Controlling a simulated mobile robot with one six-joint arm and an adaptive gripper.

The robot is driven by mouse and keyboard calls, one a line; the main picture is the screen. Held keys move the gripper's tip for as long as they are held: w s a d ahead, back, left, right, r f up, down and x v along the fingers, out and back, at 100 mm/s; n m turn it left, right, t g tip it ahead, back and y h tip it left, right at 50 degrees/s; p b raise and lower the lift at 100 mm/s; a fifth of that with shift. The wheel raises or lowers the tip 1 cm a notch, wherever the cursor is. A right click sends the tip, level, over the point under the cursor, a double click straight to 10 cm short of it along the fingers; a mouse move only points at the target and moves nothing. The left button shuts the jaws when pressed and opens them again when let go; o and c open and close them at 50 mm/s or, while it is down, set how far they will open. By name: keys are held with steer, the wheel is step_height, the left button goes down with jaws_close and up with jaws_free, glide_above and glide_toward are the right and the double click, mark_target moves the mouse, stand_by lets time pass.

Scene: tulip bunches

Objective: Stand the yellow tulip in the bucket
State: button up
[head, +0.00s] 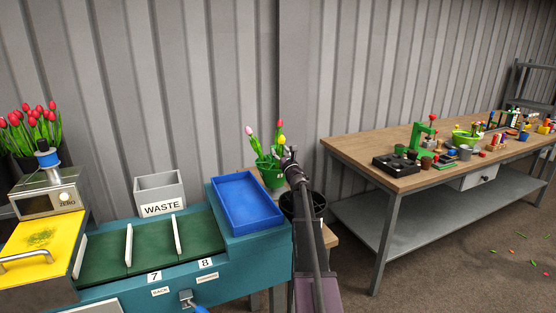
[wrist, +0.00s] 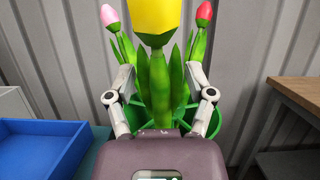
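The yellow tulip (head: 281,140) stands upright at the green bucket (head: 267,172). In the wrist view the yellow tulip (wrist: 153,15) is close, its stem and leaves between my fingers. My gripper (head: 290,155) is at the bucket's right side. In the wrist view my gripper (wrist: 160,76) has its fingers spread on both sides of the leaves, and I see no firm grip. The bucket (wrist: 213,122) shows behind the fingers. The tulip's lower stem is hidden by my gripper, so I cannot see where it ends.
A pink tulip (wrist: 109,16) and a red tulip (wrist: 204,14) stand behind the yellow one. A blue tray (head: 246,202) lies left of the bucket, with a grey waste bin (head: 160,192) further left. A dark bin (head: 320,203) is right; a workbench (head: 355,147) stands beyond.

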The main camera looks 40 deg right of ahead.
mark_target(283, 139)
steer(key=c, duration=0.6)
steer(key=shift+r, duration=0.15)
steer(key=shift+s+a+r+p, duration=0.1)
steer(key=shift+s+r+p, duration=0.3)
steer(key=shift+r+p, duration=0.7)
steer(key=shift+s+a+r+p, duration=0.15)
steer(key=shift+s+r+p, duration=0.2)
steer(key=shift+r+p, duration=0.7)
steer(key=shift+s+a+r+p, duration=0.1)
steer(key=shift+s+r+p, duration=0.3)
steer(key=shift+r+p, duration=0.65)
steer(key=shift+s+a+r+p, duration=0.1)
steer(key=shift+s+r+p, duration=0.1)
steer(key=shift+r+p, duration=1.15)
steer(key=shift+s+a+r+p, duration=0.1)
steer(key=shift+s+r+p, duration=0.05)
steer(key=shift+r+p, duration=1.1)
steer(key=shift+s+r+p, duration=0.2)
steer(key=shift+r+p, duration=1.05)
steer(key=shift+p, duration=0.15)
